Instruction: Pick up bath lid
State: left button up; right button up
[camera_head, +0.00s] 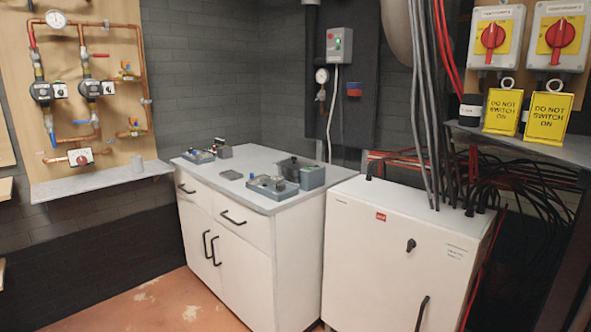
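A white cabinet (230,235) with a grey top stands in the middle of the view. On its top, towards the right, is a small dark box with a dark top and a knob-like part (290,164); this may be the bath with its lid, but it is too small to be sure. I cannot tell whether that piece is the lid. Neither of my grippers is in view.
A small grey device (268,187) and a grey box (312,177) sit at the top's front right. Another device (199,156) sits at its back left. A white electrical enclosure (395,245) with cables stands to the right. Orange floor (165,300) is clear at front left.

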aim_at(293, 164)
jog(key=z, duration=0.3)
jog(key=i+j+z, duration=0.15)
jog(key=z, duration=0.25)
jog(key=i+j+z, duration=0.1)
jog(key=j+z, duration=0.3)
jog(key=i+j+z, duration=0.1)
jog(key=z, duration=0.3)
jog(key=j+z, duration=0.6)
jog(key=j, duration=0.4)
jog(key=j+z, duration=0.15)
jog(key=j, duration=0.35)
jog(key=k+j+z, duration=0.15)
jog(key=j, duration=0.4)
jog(key=j+z, duration=0.15)
jog(key=j, duration=0.35)
jog(key=k, duration=0.05)
